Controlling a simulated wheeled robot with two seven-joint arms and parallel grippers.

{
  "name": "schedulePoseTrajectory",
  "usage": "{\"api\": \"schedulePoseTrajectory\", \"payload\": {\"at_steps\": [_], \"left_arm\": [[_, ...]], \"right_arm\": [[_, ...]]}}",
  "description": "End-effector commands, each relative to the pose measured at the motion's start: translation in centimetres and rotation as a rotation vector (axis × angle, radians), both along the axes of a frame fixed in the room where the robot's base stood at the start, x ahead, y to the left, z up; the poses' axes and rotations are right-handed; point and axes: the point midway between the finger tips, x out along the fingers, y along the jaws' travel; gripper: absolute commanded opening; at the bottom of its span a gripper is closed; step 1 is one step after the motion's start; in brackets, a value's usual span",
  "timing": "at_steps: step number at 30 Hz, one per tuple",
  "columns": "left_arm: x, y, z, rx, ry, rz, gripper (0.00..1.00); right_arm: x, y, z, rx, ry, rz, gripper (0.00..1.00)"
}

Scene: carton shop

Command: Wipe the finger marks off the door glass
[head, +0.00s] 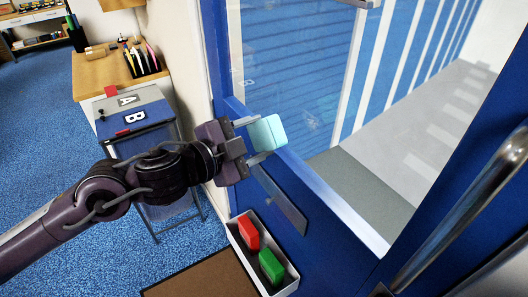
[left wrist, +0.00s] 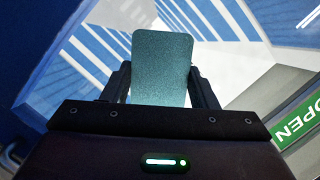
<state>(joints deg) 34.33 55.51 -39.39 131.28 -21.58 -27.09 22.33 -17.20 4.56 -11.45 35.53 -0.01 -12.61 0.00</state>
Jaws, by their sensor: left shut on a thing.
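My left gripper (head: 254,140) is shut on a pale teal block-shaped sponge (head: 268,132). The sponge also shows between the fingers in the left wrist view (left wrist: 162,70). The blue-framed door has a large glass pane (head: 290,75), with blue and white stripes seen through or in it. The sponge is in front of the lower left part of the glass, near the frame. I cannot tell whether it touches the glass. Faint pale smudges may show on the glass left of its middle, but they are hard to make out. My right gripper is not in view.
A white tray (head: 236,246) below holds a red block (head: 249,232) and a green block (head: 271,266). A brown mat (head: 205,278) lies beside it. A metal door handle (head: 465,215) stands at right. A wooden desk (head: 100,70) and an A/B board stand left. A green OPEN sign (left wrist: 300,122) shows in the wrist view.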

Motion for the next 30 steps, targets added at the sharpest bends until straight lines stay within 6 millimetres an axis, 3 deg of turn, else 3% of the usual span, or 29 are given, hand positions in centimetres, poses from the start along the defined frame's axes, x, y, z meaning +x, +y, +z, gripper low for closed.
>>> {"api": "schedulePoseTrajectory", "payload": {"at_steps": [18,30], "left_arm": [[3.2,-4.3,0.2,0.001,-0.006,-0.001,0.35],[3.5,-4.8,0.1,0.004,-0.005,-0.001,0.35]], "right_arm": [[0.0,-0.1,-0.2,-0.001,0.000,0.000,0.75],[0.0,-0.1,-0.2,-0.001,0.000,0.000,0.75]]}}
